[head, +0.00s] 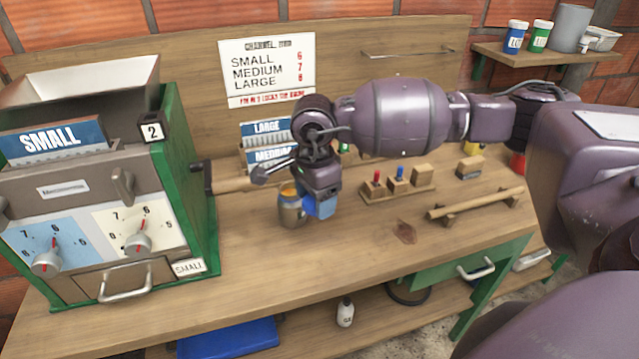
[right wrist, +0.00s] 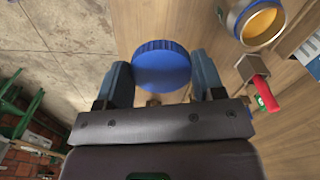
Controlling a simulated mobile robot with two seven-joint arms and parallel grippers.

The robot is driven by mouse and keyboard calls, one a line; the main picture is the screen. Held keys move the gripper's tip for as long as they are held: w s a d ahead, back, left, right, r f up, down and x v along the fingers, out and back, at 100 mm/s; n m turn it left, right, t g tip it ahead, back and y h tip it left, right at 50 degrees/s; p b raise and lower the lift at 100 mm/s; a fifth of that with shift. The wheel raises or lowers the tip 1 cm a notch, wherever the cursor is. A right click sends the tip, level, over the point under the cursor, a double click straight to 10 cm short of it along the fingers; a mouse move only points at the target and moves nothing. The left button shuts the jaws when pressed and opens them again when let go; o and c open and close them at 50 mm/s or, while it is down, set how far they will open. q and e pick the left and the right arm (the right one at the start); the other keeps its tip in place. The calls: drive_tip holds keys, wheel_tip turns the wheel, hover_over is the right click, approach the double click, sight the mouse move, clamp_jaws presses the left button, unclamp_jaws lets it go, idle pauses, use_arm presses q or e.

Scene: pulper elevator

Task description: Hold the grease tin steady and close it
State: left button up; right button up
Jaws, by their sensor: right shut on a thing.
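The grease tin (head: 291,212) stands upright on the wooden bench, its mouth open and yellow-orange grease showing inside. In the right wrist view the tin (right wrist: 257,22) shows at the upper right, with a metal rim. My right gripper (head: 318,207) is just right of the tin in the head view. It is shut on a round blue lid with a ridged edge, which shows between the fingers in the right wrist view (right wrist: 161,66). The lid is beside the tin, off its mouth. My left gripper is not in view, and no gripper is seen holding the tin.
A green machine (head: 185,190) with dials stands on the left. Wooden blocks with red and blue pegs (head: 398,183) and a wooden rail (head: 475,203) are to the right. Card holders (head: 265,130) stand behind the tin. The bench front (head: 340,265) is mostly clear.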

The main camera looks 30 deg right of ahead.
drive_tip(key=n, duration=0.1)
drive_tip(key=a+n, duration=0.1)
drive_tip(key=n, duration=0.2)
drive_tip(key=shift+s+a+f, duration=0.15)
drive_tip(key=shift+s+f, duration=0.1)
drive_tip(key=shift+f, duration=0.15)
drive_tip(key=a+n, duration=0.1)
drive_tip(key=n, duration=0.3)
drive_tip(key=s+a+f+n, duration=0.1)
drive_tip(key=n, duration=0.4)
drive_tip(key=a+f+n, duration=0.1)
drive_tip(key=a+n, duration=0.1)
drive_tip(key=n, duration=0.2)
drive_tip(key=shift+s+f+n, duration=0.15)
drive_tip(key=shift+s+n, duration=0.15)
drive_tip(key=shift+s, duration=0.1)
